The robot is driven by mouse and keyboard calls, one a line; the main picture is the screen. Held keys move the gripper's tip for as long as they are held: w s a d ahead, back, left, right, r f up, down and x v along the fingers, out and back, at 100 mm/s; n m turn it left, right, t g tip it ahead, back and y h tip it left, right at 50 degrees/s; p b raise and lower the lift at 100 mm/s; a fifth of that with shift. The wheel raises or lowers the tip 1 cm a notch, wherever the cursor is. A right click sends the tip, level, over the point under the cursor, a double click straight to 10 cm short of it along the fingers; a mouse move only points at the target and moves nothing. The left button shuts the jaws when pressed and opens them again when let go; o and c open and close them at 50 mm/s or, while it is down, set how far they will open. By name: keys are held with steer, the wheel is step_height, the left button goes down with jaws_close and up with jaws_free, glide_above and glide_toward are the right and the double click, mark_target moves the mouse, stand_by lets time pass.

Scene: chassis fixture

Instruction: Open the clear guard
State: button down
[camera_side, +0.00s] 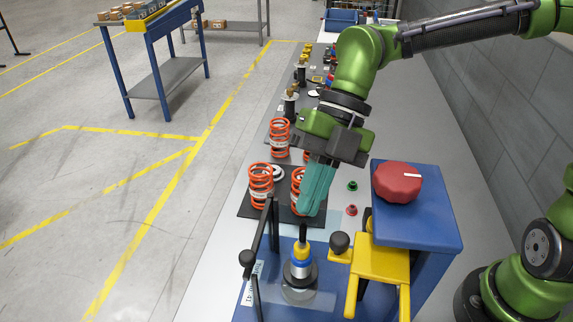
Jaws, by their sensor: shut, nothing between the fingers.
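The clear guard is hard to make out. A black bar frame (264,232) with a black ball knob (247,258) stands at the left of the blue fixture, and a faint clear pane seems to run right from it. I cannot tell the pane's exact edges. A shock absorber part (299,265) with blue, yellow and black bands stands upright on the fixture, right of the bar. My gripper (309,211) has teal fingers pointing down, shut and empty, above and behind that part. It appears apart from the frame and the knob.
A yellow clamp (380,262) with a black knob (339,242) is at the right. Beside it a blue box (425,225) carries a red dial (397,182). Orange springs (261,184) stand on a black mat behind. The bench's left strip is clear.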

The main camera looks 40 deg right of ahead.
steer(key=a+f, duration=0.4)
steer(key=a, duration=0.2)
steer(key=shift+w+a+f, duration=0.15)
steer(key=shift+a+f, duration=0.1)
steer(key=shift+a, duration=0.1)
stand_by(0.4)
steer(key=w+a+m+t, duration=0.2)
steer(key=w+m+t, duration=0.1)
steer(key=w+m, duration=0.3)
steer(key=w+a+m+t+h, duration=0.1)
steer(key=w+m+t, duration=0.3)
steer(key=w, duration=0.5)
steer(key=shift+w+a+m, duration=0.15)
steer(key=shift+a+m, duration=0.65)
steer(key=shift+m, duration=0.3)
